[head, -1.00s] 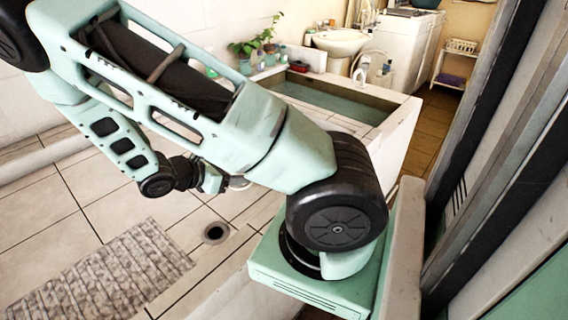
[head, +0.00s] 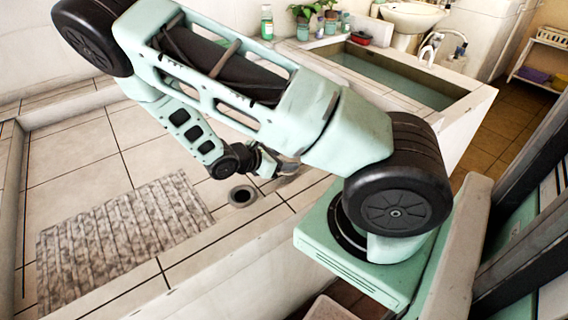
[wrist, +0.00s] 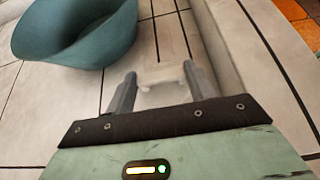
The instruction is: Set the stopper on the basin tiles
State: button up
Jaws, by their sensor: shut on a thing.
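My gripper (wrist: 160,82) is shut on a small pale, blurred thing (wrist: 165,74) between its two fingers in the wrist view; it seems to be the stopper. Pale basin tiles (wrist: 120,88) with dark joints lie beyond the fingers. I cannot tell whether the held thing touches them. In the head view my gripper (head: 268,162) is low over the tiles (head: 75,160), near a dark round drain (head: 242,196). My own arm hides part of that area, and the stopper cannot be made out there.
A teal bowl-shaped vessel (wrist: 75,35) stands close by, left of the fingers in the wrist view. A grey ribbed mat (head: 125,240) lies on the tiles. A water-filled trough (head: 400,78) and potted plants (head: 305,12) are behind.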

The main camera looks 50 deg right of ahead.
jog(key=shift+f, duration=1.1)
jog(key=shift+f, duration=0.1)
jog(key=o, duration=1)
jog(key=shift+c, duration=0.2)
